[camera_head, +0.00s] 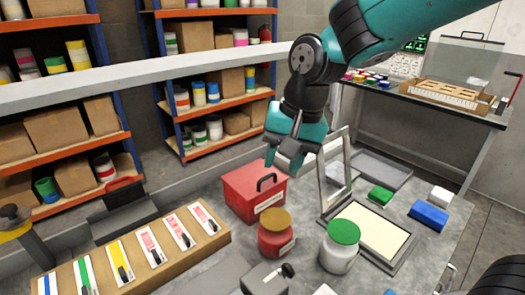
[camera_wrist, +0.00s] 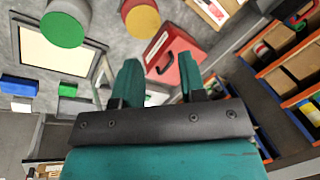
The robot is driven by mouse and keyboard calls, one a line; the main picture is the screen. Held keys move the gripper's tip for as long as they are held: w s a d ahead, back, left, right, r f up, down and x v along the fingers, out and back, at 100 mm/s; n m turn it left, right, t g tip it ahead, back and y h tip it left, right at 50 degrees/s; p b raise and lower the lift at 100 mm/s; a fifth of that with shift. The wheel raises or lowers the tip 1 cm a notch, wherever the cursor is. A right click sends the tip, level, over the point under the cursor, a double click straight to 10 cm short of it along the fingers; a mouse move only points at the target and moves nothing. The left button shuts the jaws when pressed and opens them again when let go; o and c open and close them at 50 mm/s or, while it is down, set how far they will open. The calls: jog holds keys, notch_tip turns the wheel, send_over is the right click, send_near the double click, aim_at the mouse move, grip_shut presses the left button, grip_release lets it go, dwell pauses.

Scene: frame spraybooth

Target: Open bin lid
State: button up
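The red bin (camera_head: 252,196) stands on the grey table, with a black handle (camera_head: 266,182) on its lid and a white label on its front. The lid looks shut. In the wrist view the bin (camera_wrist: 181,46) shows beyond the fingers, with its handle (camera_wrist: 164,62) roughly between them. My gripper (camera_head: 284,163) is above and behind the handle, fingers pointing down, apart from it as far as I can tell. In the wrist view my gripper (camera_wrist: 159,72) has its two teal fingers spread, with nothing between them.
A red can with an orange lid (camera_head: 276,236) and a white can with a green lid (camera_head: 340,246) stand in front of the bin. A grey frame (camera_head: 334,172) stands upright to the right. A sample board (camera_head: 140,250) lies at front left. Shelves (camera_head: 215,105) stand behind.

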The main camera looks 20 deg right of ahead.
jog(key=w+d+r+m+h+p, duration=0.1)
jog(key=w+d+m+p, duration=0.1)
jog(key=w+m, duration=0.35)
jog(key=w+d+r+m+h+p, duration=0.1)
jog(key=w+d+m+p, duration=0.2)
jog(key=w, duration=0.4)
jog(key=m+p, duration=0.1)
jog(key=p, duration=0.3)
send_near(267, 177)
jog(key=shift+t, duration=0.3)
jog(key=f, duration=0.5)
jog(key=w+f, duration=0.1)
jog(key=f, duration=0.2)
jog(key=shift+a+f, duration=0.15)
jog(key=shift+f, duration=0.05)
grip_shut()
